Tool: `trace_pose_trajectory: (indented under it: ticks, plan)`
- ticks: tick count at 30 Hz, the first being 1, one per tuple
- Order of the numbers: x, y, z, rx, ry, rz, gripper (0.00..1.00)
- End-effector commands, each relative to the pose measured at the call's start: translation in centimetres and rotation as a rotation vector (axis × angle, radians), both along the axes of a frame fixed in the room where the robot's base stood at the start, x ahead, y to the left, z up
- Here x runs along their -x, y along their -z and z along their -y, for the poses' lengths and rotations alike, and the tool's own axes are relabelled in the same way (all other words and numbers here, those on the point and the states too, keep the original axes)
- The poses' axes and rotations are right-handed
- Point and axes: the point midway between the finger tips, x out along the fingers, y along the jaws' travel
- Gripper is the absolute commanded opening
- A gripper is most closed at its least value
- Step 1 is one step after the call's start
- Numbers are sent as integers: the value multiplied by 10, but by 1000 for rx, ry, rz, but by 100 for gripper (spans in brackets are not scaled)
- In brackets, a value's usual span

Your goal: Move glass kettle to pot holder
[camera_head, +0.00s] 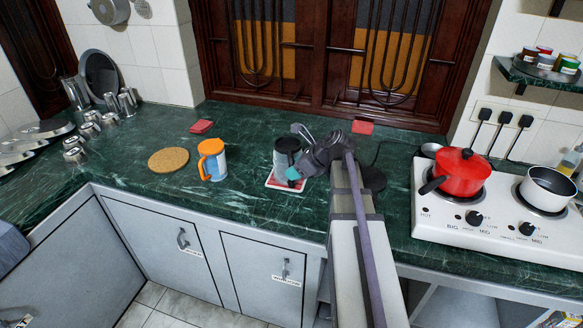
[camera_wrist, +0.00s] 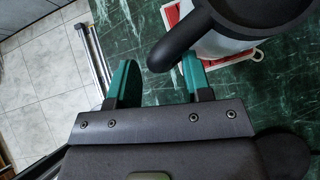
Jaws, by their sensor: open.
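The kettle (camera_head: 281,158), with a dark top and handle and a pale lower body, stands upright on a red-and-white square pad (camera_head: 274,184), which looks like the pot holder. The kettle (camera_wrist: 232,45) and the pad (camera_wrist: 172,14) also show at the top of the wrist view. My gripper (camera_head: 295,172) is at the kettle's handle side. In the wrist view, its teal fingers (camera_wrist: 158,72) are apart, with the tip of the dark handle near the gap between them. I cannot tell whether either finger touches the handle. My arm hides part of the counter right of the kettle.
A black round base (camera_head: 372,180) lies right of my gripper. A white stove (camera_head: 480,225) holds a red pot (camera_head: 463,174) and a white pan (camera_head: 546,190). Metal cups (camera_head: 90,130) stand far left.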

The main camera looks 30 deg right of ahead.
Motion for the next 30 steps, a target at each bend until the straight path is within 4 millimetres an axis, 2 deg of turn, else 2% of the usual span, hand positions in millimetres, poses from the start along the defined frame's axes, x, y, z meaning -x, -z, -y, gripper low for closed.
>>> trace_pose_trajectory:
  ticks: [1,7,12,17,20,22,23,24,26,27,30]
  plan:
    - [9,-21,6,-1,4,0,45]
    - [40,-58,28,-1,4,0,45]
    - [54,-70,38,-1,1,0,45]
    - [56,-69,38,7,-11,0,45]
    - [58,-61,9,116,-168,12,45]
    - [65,-51,-34,285,-432,37,45]
    - [71,-46,-55,373,-585,53,45]
    - [80,-39,-84,495,-811,80,45]
    - [98,-30,-123,663,-1178,130,45]
    - [110,-25,-144,756,-1419,165,45]
    - [138,-19,-181,909,-1935,245,45]
